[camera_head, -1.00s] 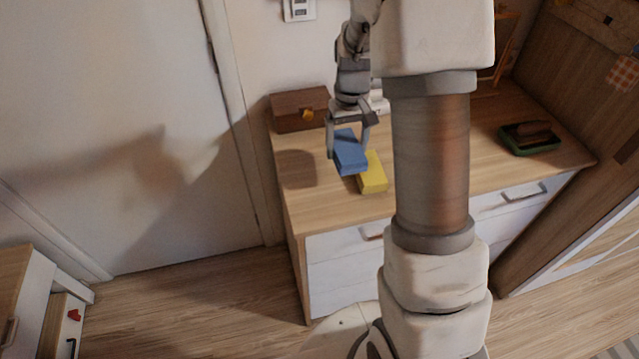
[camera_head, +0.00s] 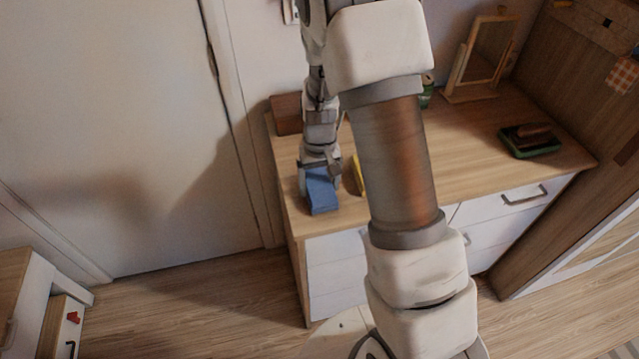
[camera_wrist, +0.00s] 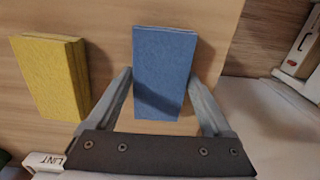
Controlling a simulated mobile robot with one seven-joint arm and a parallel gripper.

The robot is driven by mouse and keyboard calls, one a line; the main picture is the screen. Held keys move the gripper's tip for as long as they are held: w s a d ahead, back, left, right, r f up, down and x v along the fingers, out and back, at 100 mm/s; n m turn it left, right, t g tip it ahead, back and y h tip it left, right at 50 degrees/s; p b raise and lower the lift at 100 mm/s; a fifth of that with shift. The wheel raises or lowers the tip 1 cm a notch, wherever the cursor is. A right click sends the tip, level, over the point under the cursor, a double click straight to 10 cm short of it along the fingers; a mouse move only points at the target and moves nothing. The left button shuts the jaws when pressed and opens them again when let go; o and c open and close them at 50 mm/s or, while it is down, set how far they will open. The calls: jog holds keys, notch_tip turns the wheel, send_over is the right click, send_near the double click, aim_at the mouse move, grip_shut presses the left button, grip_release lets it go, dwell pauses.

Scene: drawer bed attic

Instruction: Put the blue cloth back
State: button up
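The blue cloth (camera_head: 322,192) is a folded, block-like piece near the left front of the wooden dresser top. My gripper (camera_head: 320,172) points down at it. In the wrist view the blue cloth (camera_wrist: 165,70) lies between the two fingers of my gripper (camera_wrist: 161,78), and both fingertips meet its sides. I cannot tell whether its underside touches the dresser top. A yellow cloth (camera_wrist: 50,78) of similar shape lies apart from it, to the left in the wrist view. In the head view the yellow cloth (camera_head: 358,176) is mostly hidden behind my arm.
The dresser top (camera_head: 470,160) carries a brown box (camera_head: 286,113) at the back left, a green tray or brush (camera_head: 530,141) at the right and a framed stand (camera_head: 482,60) at the back. My arm hides the middle. A small cabinet (camera_head: 25,285) stands lower left.

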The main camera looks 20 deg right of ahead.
aim_at(320, 186)
jog(key=shift+o, duration=1)
notch_tip(320, 186, up, 12)
jog(key=p, duration=0.1)
jog(key=s+r+t, duration=0.5)
jog(key=s+r, duration=1.1)
jog(key=s, duration=0.4)
jog(key=shift+s+r+t, duration=0.15)
jog(key=shift+r+t, duration=0.15)
jog(key=shift+r, duration=0.05)
